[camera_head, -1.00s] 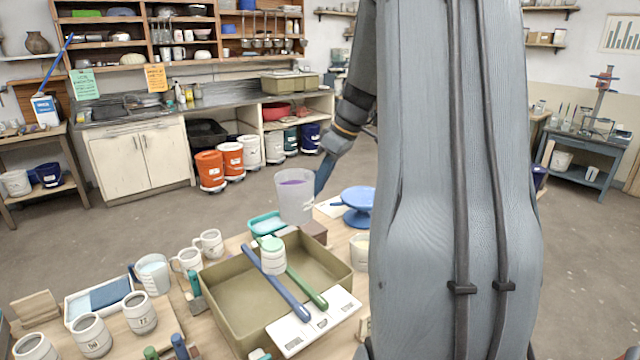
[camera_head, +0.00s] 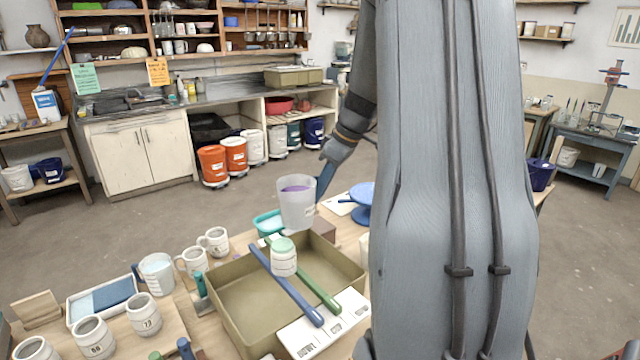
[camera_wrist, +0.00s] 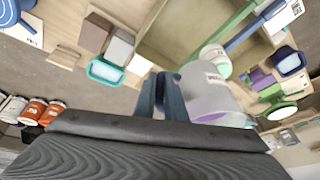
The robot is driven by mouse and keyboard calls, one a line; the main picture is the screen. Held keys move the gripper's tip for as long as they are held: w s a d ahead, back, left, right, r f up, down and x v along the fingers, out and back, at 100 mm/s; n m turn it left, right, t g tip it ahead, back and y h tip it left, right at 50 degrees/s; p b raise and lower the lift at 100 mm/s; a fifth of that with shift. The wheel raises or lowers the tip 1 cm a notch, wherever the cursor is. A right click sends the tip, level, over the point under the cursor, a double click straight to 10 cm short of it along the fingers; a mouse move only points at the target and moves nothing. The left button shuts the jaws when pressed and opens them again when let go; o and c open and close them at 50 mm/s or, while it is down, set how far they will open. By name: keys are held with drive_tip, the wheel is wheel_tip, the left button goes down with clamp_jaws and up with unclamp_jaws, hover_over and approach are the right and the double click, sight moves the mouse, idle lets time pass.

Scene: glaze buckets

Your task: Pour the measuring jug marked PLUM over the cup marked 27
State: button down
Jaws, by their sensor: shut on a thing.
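My gripper (camera_head: 322,184) is shut on a translucent measuring jug (camera_head: 297,207) with purple liquid inside. The jug looks close to upright, in the air above the far part of an olive basin (camera_head: 235,322). In the wrist view the fingers (camera_wrist: 162,98) are at the jug's side (camera_wrist: 212,92). Any PLUM mark is not readable. A white cup with a pale green top (camera_head: 284,263) stands on a blue and a green rod laid across the basin. It is below and slightly left of the jug, apart from it. Its mark is too small to read.
Several white mugs, one marked 73 (camera_head: 144,314), stand left of the basin. A teal tray (camera_head: 268,222) and a blue turntable (camera_head: 362,200) are behind it. A white labelled card (camera_head: 325,330) lies at its front edge. My arm hides the right side.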

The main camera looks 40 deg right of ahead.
drive_tip(key=f+h+b, duration=0.1)
drive_tip(key=f+t+h+b, duration=0.1)
drive_tip(key=h+b, duration=0.1)
drive_tip(key=shift+w+d+f+n+h+b, duration=0.1)
drive_tip(key=shift+d+f+n+h+b, duration=0.15)
drive_tip(key=shift+d+n+h+b, duration=0.1)
idle(0.8)
drive_tip(key=shift+f, duration=0.1)
drive_tip(key=shift+a+r+n+t+h+b, duration=0.15)
drive_tip(key=shift+r+n+t+h+b, duration=0.2)
drive_tip(key=shift+r+h, duration=0.4)
drive_tip(key=shift+a+r+n+t+h+b, duration=0.15)
drive_tip(key=shift+r+t+h+b, duration=0.25)
drive_tip(key=shift+r+h, duration=0.3)
